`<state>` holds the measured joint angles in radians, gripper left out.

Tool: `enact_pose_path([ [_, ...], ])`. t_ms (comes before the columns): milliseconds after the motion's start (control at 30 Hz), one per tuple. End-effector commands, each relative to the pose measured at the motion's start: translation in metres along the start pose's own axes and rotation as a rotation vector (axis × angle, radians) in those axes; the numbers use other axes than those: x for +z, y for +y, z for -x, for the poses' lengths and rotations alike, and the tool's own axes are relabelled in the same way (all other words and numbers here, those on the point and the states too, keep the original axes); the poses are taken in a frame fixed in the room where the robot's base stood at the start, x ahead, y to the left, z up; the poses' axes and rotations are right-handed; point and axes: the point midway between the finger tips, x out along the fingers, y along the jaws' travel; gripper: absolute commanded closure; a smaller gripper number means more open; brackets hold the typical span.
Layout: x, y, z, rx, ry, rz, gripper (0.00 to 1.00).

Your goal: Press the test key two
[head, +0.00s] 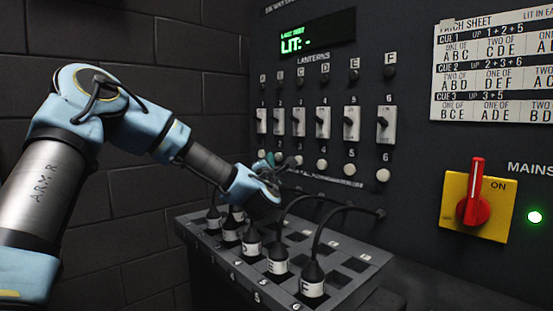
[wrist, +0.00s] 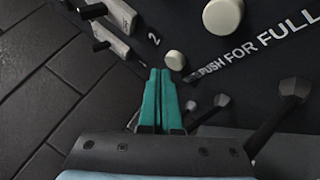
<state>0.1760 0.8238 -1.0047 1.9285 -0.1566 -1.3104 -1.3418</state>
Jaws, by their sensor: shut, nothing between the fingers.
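Test key two (wrist: 175,60) is a round cream button beside the printed "2" in the wrist view. My gripper (wrist: 159,73) has its teal fingers together and empty. Its tips are just below and left of key two in that view, and I cannot tell whether they touch it. In the head view my gripper (head: 271,160) is in front of the left end of the key row, and key two is hard to make out there. A larger cream key (wrist: 222,15) is up and right of key two in the wrist view.
Numbered switches (head: 322,122) stand above the keys on the dark panel. The display (head: 303,42) reads "LIT: -". Below is a grey patch box (head: 345,283) with several lettered black plugs and cables. A red mains switch (head: 473,195) and a patch sheet (head: 493,70) are at right.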

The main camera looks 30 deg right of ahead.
Motion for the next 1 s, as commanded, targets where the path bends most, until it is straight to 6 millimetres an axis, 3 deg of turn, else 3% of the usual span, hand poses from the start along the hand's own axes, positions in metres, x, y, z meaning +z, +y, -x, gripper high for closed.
enact_pose_path([
  [1000, 0.0050, -0.0043, -0.0063, 0.000, 0.000, 0.000, 1.00],
])
